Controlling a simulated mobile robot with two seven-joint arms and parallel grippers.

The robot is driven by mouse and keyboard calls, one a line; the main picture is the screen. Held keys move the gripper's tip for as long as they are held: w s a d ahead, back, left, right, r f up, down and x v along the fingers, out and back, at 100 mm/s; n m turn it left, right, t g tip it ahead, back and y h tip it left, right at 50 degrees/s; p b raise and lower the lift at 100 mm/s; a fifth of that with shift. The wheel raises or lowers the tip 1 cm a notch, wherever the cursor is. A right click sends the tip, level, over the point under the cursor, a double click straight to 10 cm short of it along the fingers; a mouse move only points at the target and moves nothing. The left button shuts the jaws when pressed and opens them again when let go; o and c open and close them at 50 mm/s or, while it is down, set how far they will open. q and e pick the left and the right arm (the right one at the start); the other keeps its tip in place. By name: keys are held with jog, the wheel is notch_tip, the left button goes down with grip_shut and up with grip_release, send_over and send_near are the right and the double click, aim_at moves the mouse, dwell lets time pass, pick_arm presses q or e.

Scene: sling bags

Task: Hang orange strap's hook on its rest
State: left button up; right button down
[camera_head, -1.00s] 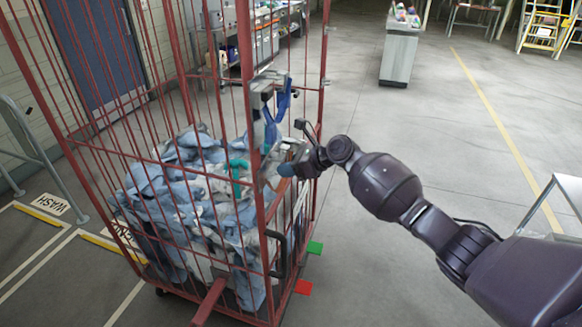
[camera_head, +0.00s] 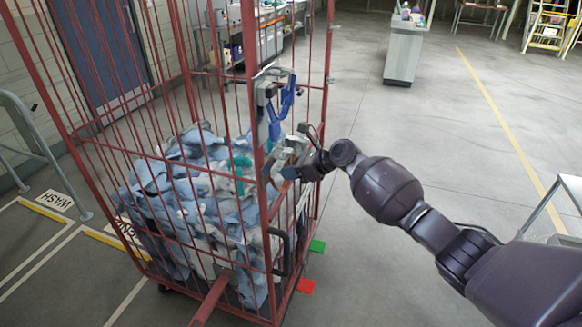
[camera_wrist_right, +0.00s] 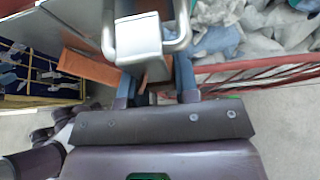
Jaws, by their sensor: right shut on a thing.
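The orange strap (camera_wrist_right: 90,68) shows in the right wrist view as a flat orange-brown band left of the fingers, with a narrow piece between them. My right gripper (camera_wrist_right: 155,88) is shut on the orange strap. A grey metal block with a bent bar (camera_wrist_right: 139,40) sits just beyond the fingertips and hides part of what they hold. I cannot make out the hook, or whether it touches its rest. In the head view the right gripper (camera_head: 284,168) is at the cage's near right corner post, below a blue strap (camera_head: 274,120). My left gripper is not in view.
A red wire cage (camera_head: 268,230) holds a heap of blue and grey cloth (camera_head: 190,200). Grey fittings (camera_head: 266,88) sit on its corner post above my gripper. The floor to the right is mostly clear.

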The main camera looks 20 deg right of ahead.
jog(key=shift+f, duration=0.15)
jog(key=shift+c, duration=1.9)
grip_release()
jog(key=s+d, duration=0.4)
jog(key=d, duration=0.1)
jog(key=shift+d, duration=0.4)
